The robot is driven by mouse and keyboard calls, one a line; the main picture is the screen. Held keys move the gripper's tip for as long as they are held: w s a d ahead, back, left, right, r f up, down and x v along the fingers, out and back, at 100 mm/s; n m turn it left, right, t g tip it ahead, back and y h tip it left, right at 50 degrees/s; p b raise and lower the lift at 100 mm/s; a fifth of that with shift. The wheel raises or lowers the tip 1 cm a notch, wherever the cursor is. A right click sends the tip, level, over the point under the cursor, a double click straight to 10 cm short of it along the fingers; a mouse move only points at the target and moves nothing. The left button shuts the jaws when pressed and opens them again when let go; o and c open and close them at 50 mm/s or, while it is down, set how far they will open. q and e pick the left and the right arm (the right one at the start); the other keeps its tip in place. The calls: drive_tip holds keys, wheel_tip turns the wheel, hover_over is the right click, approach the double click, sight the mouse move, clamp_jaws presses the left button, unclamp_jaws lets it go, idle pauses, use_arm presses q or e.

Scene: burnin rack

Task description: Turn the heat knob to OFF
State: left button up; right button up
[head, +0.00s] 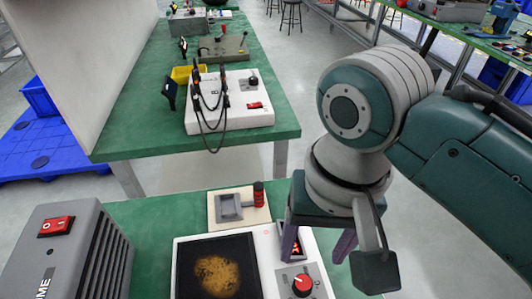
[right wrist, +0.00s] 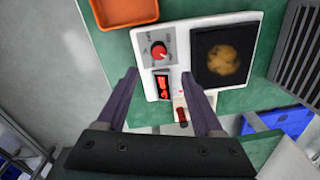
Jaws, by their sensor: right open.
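The heat knob (head: 302,284) is a red dial on a grey panel at the front right of a white hot plate (head: 183,244); the knob also shows in the right wrist view (right wrist: 159,51). Its exact pointer setting is too small to read. The hot plate has a black top (head: 240,248) with a brown patch. My right gripper (head: 316,252) is open and empty above the hot plate's right side. In the right wrist view its fingers are spread on either side of the red display (right wrist: 163,87), with the knob beyond the fingertips. My left gripper is out of view.
A grey fume box (head: 60,262) with a red switch stands left of the hot plate. A pale board with a grey holder and a red-topped item (head: 258,194) lies behind it. An orange tray (right wrist: 124,10) sits beside the panel. Another bench with instruments stands farther back.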

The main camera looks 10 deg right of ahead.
sight(304, 283)
drive_tip(key=f+b, duration=0.1)
drive_tip(key=f, duration=0.2)
drive_tip(key=f+b, duration=0.1)
drive_tip(key=f, duration=0.1)
drive_tip(key=f+b, duration=0.1)
drive_tip(key=f, duration=0.2)
drive_tip(key=shift+s+f, duration=0.35)
drive_tip(key=shift+f, duration=0.4)
drive_tip(key=shift+w, duration=0.1)
drive_tip(key=shift+a, duration=0.1)
clamp_jaws()
